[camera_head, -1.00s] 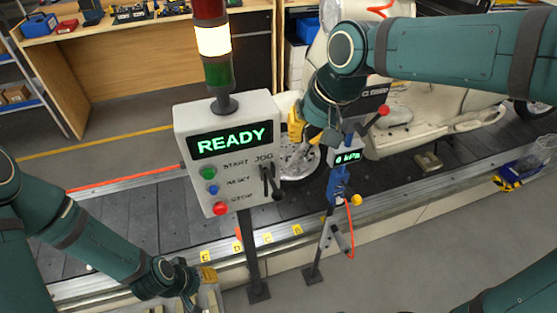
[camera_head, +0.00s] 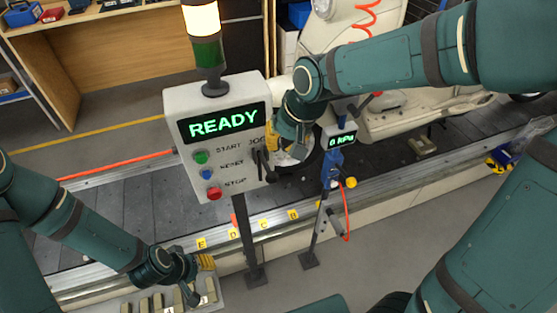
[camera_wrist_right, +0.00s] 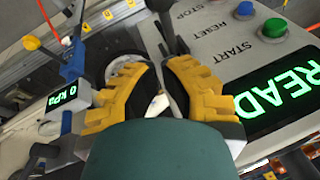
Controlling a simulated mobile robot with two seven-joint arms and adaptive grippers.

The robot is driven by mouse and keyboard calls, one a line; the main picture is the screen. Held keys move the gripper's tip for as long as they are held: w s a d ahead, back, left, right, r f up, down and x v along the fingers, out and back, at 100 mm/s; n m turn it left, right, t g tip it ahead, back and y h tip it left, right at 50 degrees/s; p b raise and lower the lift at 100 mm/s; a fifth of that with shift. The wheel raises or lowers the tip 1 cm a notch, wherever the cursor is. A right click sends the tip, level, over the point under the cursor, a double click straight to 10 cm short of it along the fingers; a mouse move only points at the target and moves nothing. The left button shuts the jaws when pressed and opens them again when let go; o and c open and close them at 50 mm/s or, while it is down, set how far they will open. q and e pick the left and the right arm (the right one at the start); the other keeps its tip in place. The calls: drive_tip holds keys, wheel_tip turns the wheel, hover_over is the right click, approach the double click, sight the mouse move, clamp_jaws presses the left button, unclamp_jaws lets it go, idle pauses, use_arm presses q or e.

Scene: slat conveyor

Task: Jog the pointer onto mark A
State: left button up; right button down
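The control panel (camera_head: 222,140) reads READY. It has green, blue and red buttons and a dark JOG lever (camera_head: 263,165), which also shows beyond my fingertips in the right wrist view (camera_wrist_right: 166,36). Yellow marks on the conveyor's front rail include E (camera_head: 201,243), D (camera_head: 233,233) and C (camera_head: 264,225). I cannot make out mark A. A small orange-red piece (camera_head: 235,218) shows beside the post; I cannot tell whether it is the pointer. My left gripper (camera_head: 196,278) is low at left, its opening unclear.
A blue gauge stand (camera_head: 333,165) showing 0 kPa, with a red hose, stands right of the panel. A cream scooter body (camera_head: 390,105) is on the conveyor. A tray of small blocks (camera_head: 205,300) is by my left gripper. Dark slats (camera_head: 110,205) at left are bare.

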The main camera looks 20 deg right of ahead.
sight(266, 165)
use_arm(q)
drive_tip(key=shift+f, duration=0.2)
use_arm(e)
drive_tip(key=shift+s+a+f, duration=0.2)
drive_tip(key=shift+s+f, duration=0.1)
drive_tip(key=shift+f, duration=0.3)
drive_tip(key=shift+s+a+f, duration=0.2)
drive_tip(key=shift+s+f, duration=0.15)
drive_tip(key=shift+f, duration=0.2)
drive_tip(key=shift+s+a+f, duration=0.2)
drive_tip(key=shift+s+f, duration=0.1)
drive_tip(key=shift+f, duration=0.3)
